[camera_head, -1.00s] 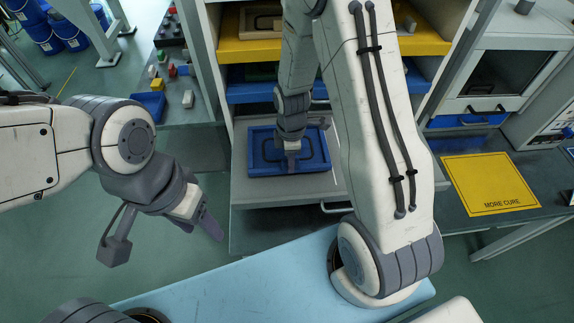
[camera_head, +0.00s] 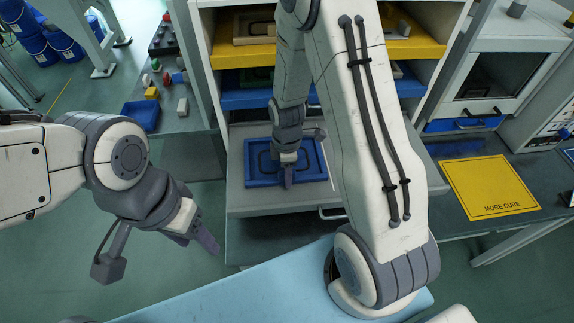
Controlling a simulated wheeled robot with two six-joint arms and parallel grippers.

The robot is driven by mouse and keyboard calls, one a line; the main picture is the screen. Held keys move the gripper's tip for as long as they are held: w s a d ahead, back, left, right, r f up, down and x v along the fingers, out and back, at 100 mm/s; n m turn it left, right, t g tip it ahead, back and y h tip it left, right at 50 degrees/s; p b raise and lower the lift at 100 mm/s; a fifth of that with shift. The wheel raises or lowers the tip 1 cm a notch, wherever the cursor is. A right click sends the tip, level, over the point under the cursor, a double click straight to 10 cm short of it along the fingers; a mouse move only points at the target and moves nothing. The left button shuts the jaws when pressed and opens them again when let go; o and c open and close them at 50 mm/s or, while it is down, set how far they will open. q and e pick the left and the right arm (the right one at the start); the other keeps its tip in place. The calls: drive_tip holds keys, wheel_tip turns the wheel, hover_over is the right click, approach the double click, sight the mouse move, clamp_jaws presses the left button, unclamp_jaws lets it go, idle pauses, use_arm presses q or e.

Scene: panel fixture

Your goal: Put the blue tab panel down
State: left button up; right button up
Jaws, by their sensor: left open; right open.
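The blue tab panel (camera_head: 262,178) lies flat on a grey pulled-out shelf (camera_head: 240,203) of the rack. It looks like a blue tray-like panel with a raised rim and a dark loop on it. My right gripper (camera_head: 288,183) points down over the middle of the panel. It is open, and its fingers hide part of the panel; I cannot tell whether they touch it. My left gripper (camera_head: 208,240) is open and empty, off to the left of the shelf and apart from the panel.
A yellow shelf (camera_head: 232,55) and a blue shelf (camera_head: 240,97) sit above in the rack. A side bench at left holds a blue bin (camera_head: 141,116) and small parts. A yellow "MORE CURE" mat (camera_head: 488,186) lies on the right bench. A light blue surface (camera_head: 240,290) is in front.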

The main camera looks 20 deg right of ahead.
drive_tip(key=shift+w+r, duration=0.1)
drive_tip(key=shift+r, duration=0.35)
wheel_tip(320, 180, up, 10)
drive_tip(key=b, duration=0.2)
drive_tip(key=s+a+r+m, duration=0.3)
drive_tip(key=s+a, duration=0.4)
drive_tip(key=s, duration=0.3)
drive_tip(key=s+a+r+m+y, duration=0.1)
drive_tip(key=s+a+r+m, duration=0.3)
drive_tip(key=s+a, duration=0.3)
drive_tip(key=s, duration=0.2)
drive_tip(key=shift+s+r+m, duration=0.15)
drive_tip(key=shift+s+m, duration=0.15)
drive_tip(key=shift+s, duration=0.1)
drive_tip(key=shift+a, duration=0.1)
drive_tip(key=shift+w+f+b, duration=0.1)
drive_tip(key=shift+f+b, duration=0.3)
drive_tip(key=shift+b, duration=0.1)
